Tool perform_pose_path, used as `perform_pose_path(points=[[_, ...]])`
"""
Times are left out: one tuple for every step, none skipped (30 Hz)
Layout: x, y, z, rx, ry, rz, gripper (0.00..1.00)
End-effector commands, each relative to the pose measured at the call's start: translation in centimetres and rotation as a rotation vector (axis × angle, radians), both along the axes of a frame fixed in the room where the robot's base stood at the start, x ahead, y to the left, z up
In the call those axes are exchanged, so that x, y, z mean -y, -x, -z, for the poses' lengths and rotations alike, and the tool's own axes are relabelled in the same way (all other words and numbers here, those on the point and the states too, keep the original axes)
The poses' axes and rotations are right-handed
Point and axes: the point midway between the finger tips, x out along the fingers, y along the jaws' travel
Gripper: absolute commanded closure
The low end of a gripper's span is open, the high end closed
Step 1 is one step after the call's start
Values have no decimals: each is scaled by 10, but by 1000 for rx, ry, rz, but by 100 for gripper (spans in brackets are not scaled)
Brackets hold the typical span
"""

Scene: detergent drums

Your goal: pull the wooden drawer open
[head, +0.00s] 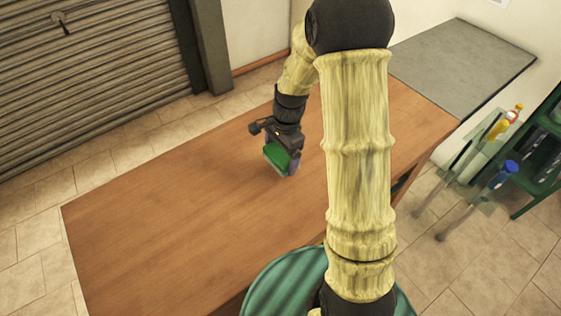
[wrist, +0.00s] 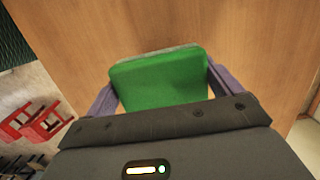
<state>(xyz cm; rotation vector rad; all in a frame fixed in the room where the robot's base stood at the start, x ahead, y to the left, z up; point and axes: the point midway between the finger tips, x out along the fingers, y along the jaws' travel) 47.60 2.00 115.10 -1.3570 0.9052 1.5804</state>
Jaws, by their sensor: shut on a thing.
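No wooden drawer can be clearly made out in either view. A brown wooden table (head: 170,220) fills the middle of the head view; its near side is largely hidden by my arm. My gripper (head: 282,162) is over the table top, pointing down. It is shut on a green block with a grey edge (head: 276,157), perhaps a sponge. In the wrist view the green block (wrist: 160,82) sits between the two purple fingers of my gripper (wrist: 162,85), with wood grain behind it. I cannot tell whether the block touches the table.
The visible table top is otherwise bare. A grey surface (head: 465,65) adjoins its far right end. At the right, a glass stand (head: 480,160) holds bottles, including a blue-capped one (head: 503,175), beside a dark green rack (head: 545,150). A roller shutter (head: 90,75) is at the left.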

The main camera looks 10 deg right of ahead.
Motion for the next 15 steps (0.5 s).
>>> perform_pose_path(points=[[0, 0, 1, -1, 0, 0, 34], [0, 0, 2, -2, 0, 1, 34], [0, 1, 5, -3, 0, 1, 34], [0, 1, 8, -4, -1, 1, 34], [0, 1, 12, -5, -1, 0, 34], [0, 2, 17, -6, -1, 1, 34], [0, 1, 21, -7, 0, 1, 34], [1, 1, 25, -6, 0, 1, 34], [1, 1, 30, -6, -1, 1, 34], [1, 1, 33, -5, 0, 1, 34], [1, 1, 36, -5, 0, 1, 34], [0, 1, 39, -3, 0, 1, 34], [0, 1, 40, -2, 0, 1, 34], [0, 0, 41, -1, 0, 1, 34], [0, 0, 42, 0, 0, 0, 34]])
